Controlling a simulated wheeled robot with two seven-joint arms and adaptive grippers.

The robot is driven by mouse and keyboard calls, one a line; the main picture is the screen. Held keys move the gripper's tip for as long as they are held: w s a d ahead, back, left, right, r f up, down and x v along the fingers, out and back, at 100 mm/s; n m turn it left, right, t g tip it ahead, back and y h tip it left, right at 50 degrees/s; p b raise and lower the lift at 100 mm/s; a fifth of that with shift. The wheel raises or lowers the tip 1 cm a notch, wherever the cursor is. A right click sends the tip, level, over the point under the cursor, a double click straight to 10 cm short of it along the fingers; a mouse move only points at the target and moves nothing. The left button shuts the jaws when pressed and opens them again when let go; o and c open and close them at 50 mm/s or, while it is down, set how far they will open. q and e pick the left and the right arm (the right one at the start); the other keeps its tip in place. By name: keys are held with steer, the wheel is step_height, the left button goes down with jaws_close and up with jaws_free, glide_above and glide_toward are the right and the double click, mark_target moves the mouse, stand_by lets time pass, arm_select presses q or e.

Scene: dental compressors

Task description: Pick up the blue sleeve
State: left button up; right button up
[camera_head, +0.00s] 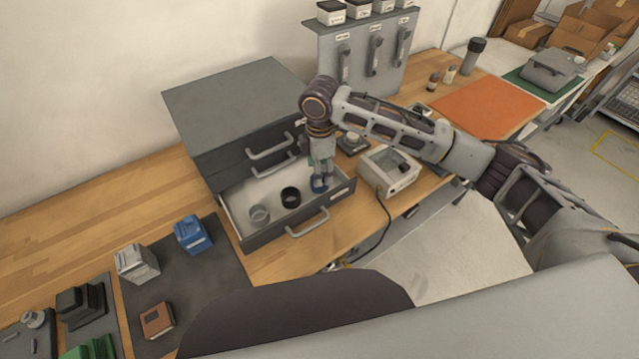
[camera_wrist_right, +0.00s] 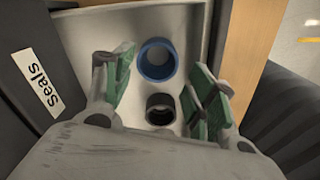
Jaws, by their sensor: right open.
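The blue sleeve (camera_head: 319,185) stands in the open drawer (camera_head: 252,188) of the grey cabinet, at the drawer's right side. In the right wrist view the blue sleeve (camera_wrist_right: 157,60) is a ring seen from above, ahead of the fingers. My left gripper is not in view.
A grey device (camera_head: 388,170) with a cable stands right of the drawer. Blue, white and brown blocks lie on a dark mat (camera_head: 205,262).

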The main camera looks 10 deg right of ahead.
steer(key=shift+f, duration=0.15)
steer(key=shift+w+f, duration=0.15)
steer(key=shift+f, duration=2.4)
steer(key=c, duration=0.8)
step_height(320, 180, up, 10)
